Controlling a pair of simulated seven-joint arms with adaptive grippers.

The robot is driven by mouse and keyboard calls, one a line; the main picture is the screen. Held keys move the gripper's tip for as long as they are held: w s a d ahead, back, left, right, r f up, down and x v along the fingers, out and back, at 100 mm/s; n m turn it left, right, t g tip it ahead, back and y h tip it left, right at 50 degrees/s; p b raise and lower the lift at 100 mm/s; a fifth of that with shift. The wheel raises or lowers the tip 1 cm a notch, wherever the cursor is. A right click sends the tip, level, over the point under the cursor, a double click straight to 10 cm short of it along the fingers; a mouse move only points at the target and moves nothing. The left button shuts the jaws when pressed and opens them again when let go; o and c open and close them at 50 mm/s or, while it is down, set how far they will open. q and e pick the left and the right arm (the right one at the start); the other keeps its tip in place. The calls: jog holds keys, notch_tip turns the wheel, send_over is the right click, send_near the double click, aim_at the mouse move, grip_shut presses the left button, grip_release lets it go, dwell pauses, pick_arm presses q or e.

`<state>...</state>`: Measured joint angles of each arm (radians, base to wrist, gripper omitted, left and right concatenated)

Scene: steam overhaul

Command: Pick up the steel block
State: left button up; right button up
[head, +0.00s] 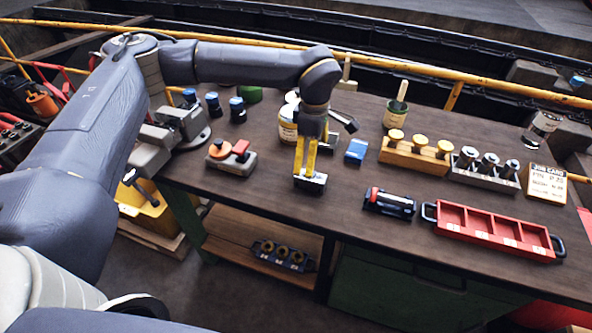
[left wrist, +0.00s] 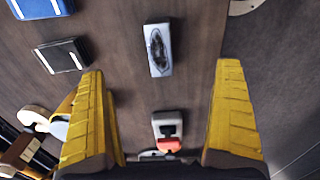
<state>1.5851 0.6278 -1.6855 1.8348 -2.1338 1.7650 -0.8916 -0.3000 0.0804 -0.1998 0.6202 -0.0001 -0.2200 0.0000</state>
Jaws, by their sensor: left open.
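The steel block (head: 311,185) is a small silver-grey block on the workbench, near its front edge. In the left wrist view, the steel block (left wrist: 158,50) has a bright top with a dark oval pattern and lies beyond the fingertips, roughly midway between them sideways. My left gripper (head: 311,170) points down over the block in the head view, and its yellow fingers partly cover it. In the left wrist view my left gripper (left wrist: 164,75) is open with nothing between its fingers. I cannot tell its exact height above the block. My right gripper is not in view.
A blue box (head: 356,151) and a dark box (left wrist: 62,55) lie near the block. A grey fixture with a red part (head: 240,150) stands left. A tin (head: 288,125) stands behind the gripper.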

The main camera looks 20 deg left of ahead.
aim_at(310, 180)
pick_arm(q)
notch_tip(310, 180, up, 8)
jog(key=w+f+n, duration=0.1)
jog(key=n, duration=0.9)
jog(key=f+n, duration=0.2)
jog(key=f, duration=0.3)
jog(key=f+n, duration=0.3)
jog(key=f, duration=0.3)
jog(key=s+f+n, duration=0.1)
jog(key=f+n, duration=0.2)
jog(key=f, duration=0.3)
jog(key=shift+f, duration=0.15)
